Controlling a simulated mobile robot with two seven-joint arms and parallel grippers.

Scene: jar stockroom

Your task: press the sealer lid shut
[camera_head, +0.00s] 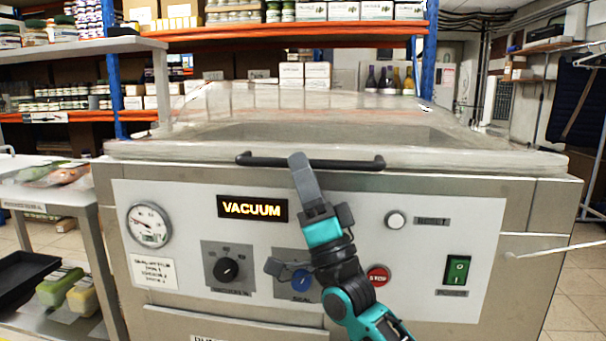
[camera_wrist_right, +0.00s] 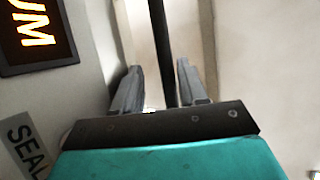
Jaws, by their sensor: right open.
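The vacuum sealer (camera_head: 460,250) is a large steel machine with a white front panel. Its clear lid (camera_head: 420,110) lies low over the top, with its front rim along the upper edge of the body; I see no clear gap there. A black bar handle (camera_head: 345,163) runs across the lid's front. My right gripper (camera_head: 298,160) reaches up to the handle's middle. In the right wrist view the gripper (camera_wrist_right: 160,80) is open, with the black handle bar (camera_wrist_right: 160,40) between its fingers and space on both sides. My left gripper is out of view.
The panel has a lit VACUUM display (camera_head: 252,207), a gauge (camera_head: 149,225), a dial (camera_head: 226,269), a red stop button (camera_head: 377,276) and a green power switch (camera_head: 457,270). A side table (camera_head: 50,195) with packed goods stands left. Loaded shelves (camera_head: 290,33) stand behind.

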